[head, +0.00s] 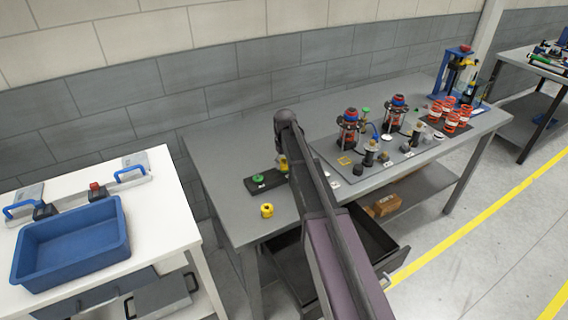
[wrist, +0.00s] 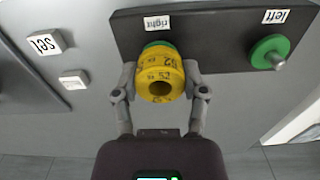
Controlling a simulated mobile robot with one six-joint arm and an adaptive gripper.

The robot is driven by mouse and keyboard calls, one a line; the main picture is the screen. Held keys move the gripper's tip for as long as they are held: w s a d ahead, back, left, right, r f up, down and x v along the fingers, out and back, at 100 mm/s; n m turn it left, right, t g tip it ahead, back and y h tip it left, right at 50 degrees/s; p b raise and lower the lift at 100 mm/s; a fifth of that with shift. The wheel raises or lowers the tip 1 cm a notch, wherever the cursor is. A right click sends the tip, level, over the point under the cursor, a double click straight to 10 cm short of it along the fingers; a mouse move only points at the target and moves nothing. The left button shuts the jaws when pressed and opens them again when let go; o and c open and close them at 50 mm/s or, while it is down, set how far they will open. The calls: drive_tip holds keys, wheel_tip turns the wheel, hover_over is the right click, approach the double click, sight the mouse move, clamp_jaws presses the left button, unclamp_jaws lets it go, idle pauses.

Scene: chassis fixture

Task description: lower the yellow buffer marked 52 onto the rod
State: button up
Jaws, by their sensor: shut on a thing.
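The yellow buffer marked 52 (wrist: 160,78) is between the two fingers of my gripper (wrist: 160,88) in the wrist view. A small part of it also shows beside my arm in the head view (head: 283,164). It is over the "right" end of a black board (wrist: 215,38), in front of a green disc (wrist: 157,44) that is mostly hidden. I see no rod in the buffer's dark hole and cannot tell the gap beneath it. The "left" end carries another green disc with a bare metal rod (wrist: 270,52).
Another yellow buffer (head: 267,211) stands near the bench's front edge. To the right, a grey plate holds several spring assemblies (head: 348,130). A blue bin (head: 72,245) is on the white table.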

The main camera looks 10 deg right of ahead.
drive_tip(key=shift+f, duration=0.1)
idle(0.3)
drive_tip(key=o, duration=1.2)
wheel_tip(320, 180, up, 7)
drive_tip(key=p, duration=0.6)
drive_tip(key=shift+p, duration=0.4)
drive_tip(key=s+m, duration=0.1)
drive_tip(key=s, duration=0.8)
drive_tip(key=s+m, duration=0.1)
drive_tip(key=s, duration=0.9)
drive_tip(key=s+m, duration=0.1)
drive_tip(key=s, duration=0.9)
drive_tip(key=shift+a, duration=0.1)
